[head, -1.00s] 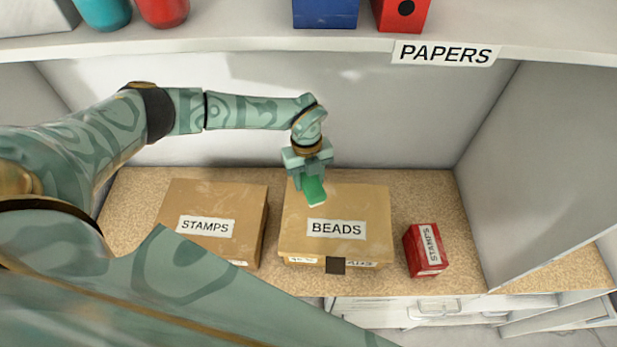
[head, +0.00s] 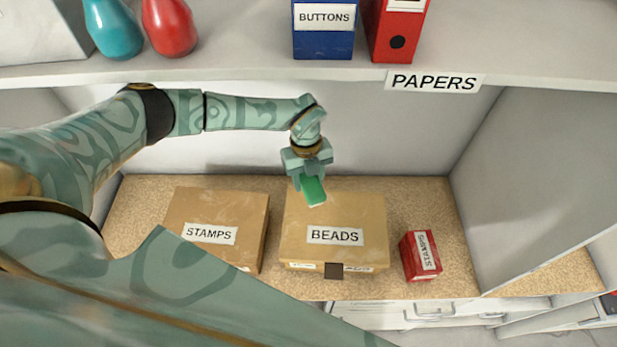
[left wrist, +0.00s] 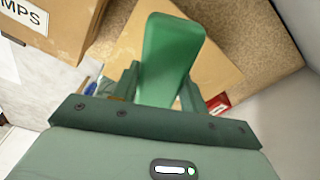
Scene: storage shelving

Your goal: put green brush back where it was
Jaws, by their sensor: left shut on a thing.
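My left gripper (head: 308,180) is shut on the green brush (head: 313,191) and holds it in front of and above the brown BEADS box (head: 362,215) in the head view. In the left wrist view the brush (left wrist: 170,55) sticks out from between the fingers (left wrist: 158,88), with its broad green face showing. The bristles are not clear to see. The BEADS box lies beyond the brush in that view, partly covered by it. My right gripper is in neither view.
A brown STAMPS box (head: 238,205) stands left of BEADS, a small red STAMPS box (head: 421,255) right of it. The PAPERS shelf (head: 200,70) above holds a blue BUTTONS binder (head: 324,38), a red binder (head: 397,25), and teal (head: 113,28) and red (head: 170,25) vessels. Bare shelf board shows at right.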

